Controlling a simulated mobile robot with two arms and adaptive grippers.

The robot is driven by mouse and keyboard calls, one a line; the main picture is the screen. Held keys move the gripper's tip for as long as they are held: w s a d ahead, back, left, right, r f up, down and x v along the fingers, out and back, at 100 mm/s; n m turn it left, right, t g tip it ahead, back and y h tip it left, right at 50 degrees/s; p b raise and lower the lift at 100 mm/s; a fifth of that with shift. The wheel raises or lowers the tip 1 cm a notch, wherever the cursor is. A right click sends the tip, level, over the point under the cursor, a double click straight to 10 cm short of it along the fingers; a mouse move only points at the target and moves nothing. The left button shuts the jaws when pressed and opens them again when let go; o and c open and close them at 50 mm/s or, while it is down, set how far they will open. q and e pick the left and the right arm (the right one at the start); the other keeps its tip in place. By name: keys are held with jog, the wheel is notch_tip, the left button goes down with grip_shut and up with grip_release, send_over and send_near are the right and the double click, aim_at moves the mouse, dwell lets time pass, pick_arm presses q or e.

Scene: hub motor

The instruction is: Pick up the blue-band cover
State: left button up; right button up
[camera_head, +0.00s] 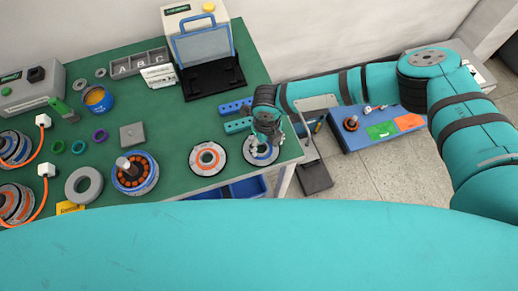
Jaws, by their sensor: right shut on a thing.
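The blue-band cover (262,156) is a round disc with a blue ring, on the green workbench near its right front corner. My right gripper (268,142) comes down over it from the right and is shut on it. The fingers hide the cover's middle and upper part. I cannot tell whether the cover is still touching the bench. A similar cover with an orange ring (208,158) lies just to its left. My left gripper is not in view.
Blue and teal perforated blocks (236,107) lie just behind the gripper. A motor stator (134,172) stands further left, with a grey ring (84,185) beside it. A white and black machine (202,50) stands at the back. A blue-topped side table (375,130) is at right.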

jog(key=shift+d+f, duration=0.15)
jog(key=shift+d, duration=0.05)
jog(key=shift+c, duration=1.4)
